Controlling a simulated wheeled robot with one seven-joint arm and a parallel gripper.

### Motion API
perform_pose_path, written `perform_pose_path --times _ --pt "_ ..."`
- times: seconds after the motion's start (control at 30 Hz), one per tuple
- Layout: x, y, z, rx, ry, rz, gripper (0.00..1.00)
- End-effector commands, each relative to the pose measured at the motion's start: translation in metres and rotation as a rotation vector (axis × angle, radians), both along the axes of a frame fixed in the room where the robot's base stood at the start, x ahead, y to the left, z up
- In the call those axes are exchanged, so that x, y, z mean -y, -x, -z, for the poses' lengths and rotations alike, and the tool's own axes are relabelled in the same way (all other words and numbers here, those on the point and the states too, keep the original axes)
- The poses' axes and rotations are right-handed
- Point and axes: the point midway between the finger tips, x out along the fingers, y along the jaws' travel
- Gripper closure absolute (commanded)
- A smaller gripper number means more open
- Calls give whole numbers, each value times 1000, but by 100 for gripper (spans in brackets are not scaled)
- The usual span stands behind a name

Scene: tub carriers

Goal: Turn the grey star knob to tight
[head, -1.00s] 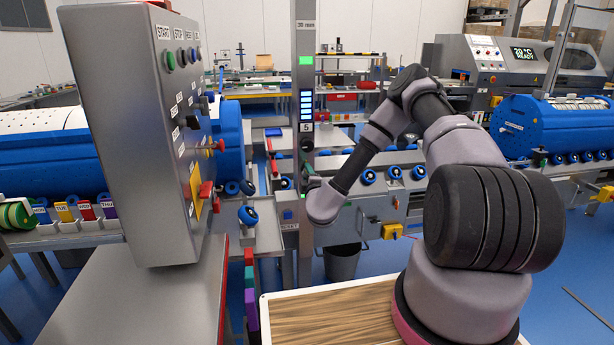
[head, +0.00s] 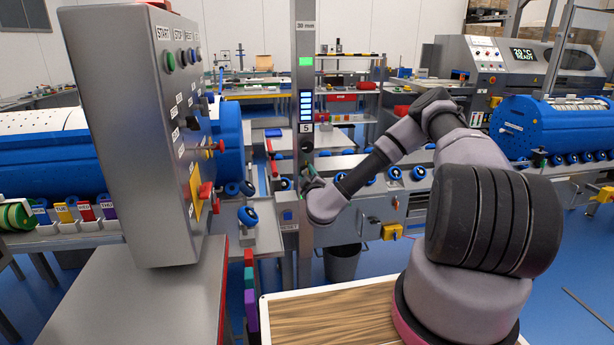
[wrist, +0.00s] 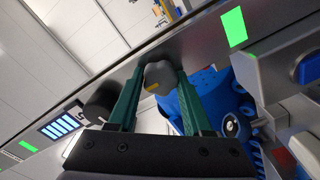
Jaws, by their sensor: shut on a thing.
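The grey star knob (wrist: 160,74) sits on the face of the steel post (wrist: 75,108) in the wrist view and has a small yellow mark on its rim. My gripper (wrist: 161,78) has its two green fingers on opposite sides of the knob, closed on it. In the head view my gripper (head: 311,180) is at the post, partly hidden by my wrist, and the knob cannot be made out there. The post carries a blue-barred display (head: 306,105) with a 5 below it, and a green light (head: 306,61) above.
A black round knob (wrist: 101,102) is on the post beside the gripped knob. A grey control box (head: 140,130) with buttons and levers stands at the left. Blue drums (head: 55,160) and a conveyor with blue rollers lie behind. A wooden-topped surface (head: 335,315) is in front.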

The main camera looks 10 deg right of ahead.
Motion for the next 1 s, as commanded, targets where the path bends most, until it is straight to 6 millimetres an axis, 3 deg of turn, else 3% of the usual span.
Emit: perform_pose_path --times 0.3,0.33,0.4,0.77,1.0 --pt "-1 1 1 -4 -3 -2 100" --pt "-1 1 1 -4 -3 -2 43" --pt "-1 1 1 -3 -2 -1 20" --pt "0 3 1 -2 -1 -1 20" --pt "-1 40 1 -3 -1 -4 20"
